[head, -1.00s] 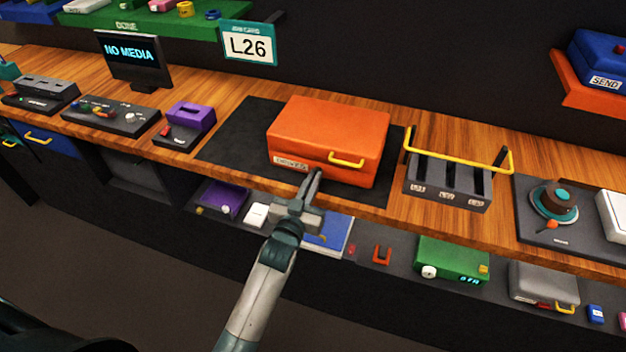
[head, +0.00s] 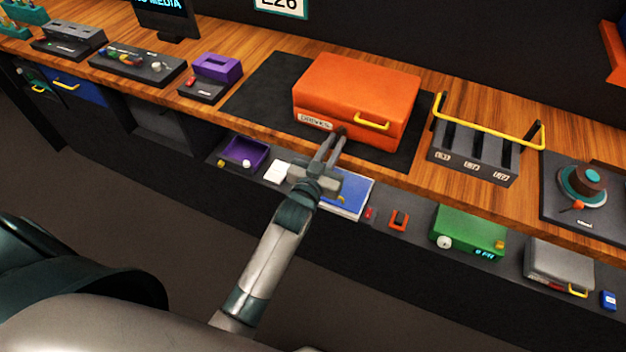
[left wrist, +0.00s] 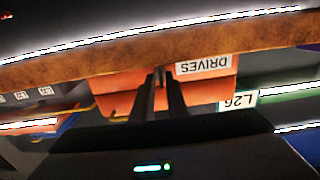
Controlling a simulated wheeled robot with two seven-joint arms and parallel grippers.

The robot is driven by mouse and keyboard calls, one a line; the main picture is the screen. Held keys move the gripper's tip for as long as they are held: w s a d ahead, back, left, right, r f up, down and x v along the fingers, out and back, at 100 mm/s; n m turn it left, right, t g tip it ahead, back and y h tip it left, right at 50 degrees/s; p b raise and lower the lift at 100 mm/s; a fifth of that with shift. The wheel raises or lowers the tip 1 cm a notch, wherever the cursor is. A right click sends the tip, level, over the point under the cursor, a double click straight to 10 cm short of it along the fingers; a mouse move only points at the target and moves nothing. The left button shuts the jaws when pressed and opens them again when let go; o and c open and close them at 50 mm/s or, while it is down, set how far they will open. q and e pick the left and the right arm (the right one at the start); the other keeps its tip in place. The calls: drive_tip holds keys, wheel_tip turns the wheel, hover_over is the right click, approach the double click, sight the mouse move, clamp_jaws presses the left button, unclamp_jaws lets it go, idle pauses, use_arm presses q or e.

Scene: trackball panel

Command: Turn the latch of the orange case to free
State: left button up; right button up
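The orange case (head: 356,92) lies closed on a dark mat on the wooden counter, with a yellow handle (head: 371,122) and a white DRIVES label (head: 316,123) on its front. A small dark piece, seemingly the latch (head: 341,131), is on the front between label and handle. My left gripper (head: 334,142) reaches up to it with its fingers a little apart. In the left wrist view the case (left wrist: 112,103) appears upside down and the fingertips (left wrist: 160,72) are at its front beside the label. They partly hide the latch; I cannot tell whether they touch it. My right gripper is out of view.
A dark slotted rack (head: 470,150) with a yellow bar stands right of the case. A purple device (head: 214,75) stands left. A lower shelf holds a blue book (head: 350,192) and a green box (head: 468,231) beneath the counter edge.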

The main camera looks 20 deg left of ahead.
use_arm(q)
drive_tip(key=s+b, duration=0.4)
drive_tip(key=s, duration=1.2)
drive_tip(key=shift+a, duration=0.3)
wheel_tip(320, 180, down, 22)
drive_tip(key=s+d+g, duration=0.2)
drive_tip(key=g, duration=0.2)
drive_tip(key=s+f+m+g, duration=0.15)
drive_tip(key=s+f, duration=0.25)
drive_tip(key=f, duration=0.6)
drive_tip(key=s+f+g, duration=0.3)
drive_tip(key=s+f, duration=0.2)
drive_tip(key=f, duration=0.4)
drive_tip(key=s+a+f+g, duration=0.2)
drive_tip(key=s+f, duration=0.5)
drive_tip(key=s, duration=0.3)
drive_tip(key=s+a+f+g, duration=0.3)
drive_tip(key=s+f, duration=0.3)
drive_tip(key=s, duration=0.4)
drive_tip(key=s+a+f+g, duration=0.3)
drive_tip(key=s+f, duration=0.4)
drive_tip(key=s, duration=0.4)
drive_tip(key=shift+f+y, duration=0.3)
